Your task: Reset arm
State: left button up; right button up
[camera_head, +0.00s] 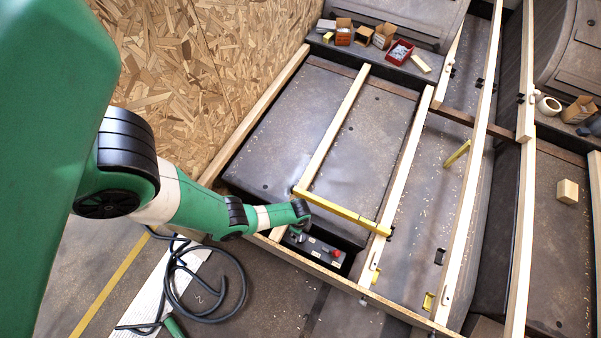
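My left arm, green with white and black joints, comes in from the left. Its gripper (298,236) points down by the front timber rail, beside a dark control box (325,250) with red and pale buttons. The fingers are small, dark and partly hidden by the wrist, so I cannot tell whether they are open or shut. I see nothing clearly held. My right gripper is not in view.
A yellow bar (345,212) lies across the pale wooden frame near the wrist. Boxes and a red bin (398,52) stand at the back. A dark cable (205,310) is coiled on the floor. A chipboard wall (205,60) rises behind the arm.

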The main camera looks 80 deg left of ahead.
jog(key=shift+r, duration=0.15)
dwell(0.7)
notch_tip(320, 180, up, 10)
jog(key=p, duration=1)
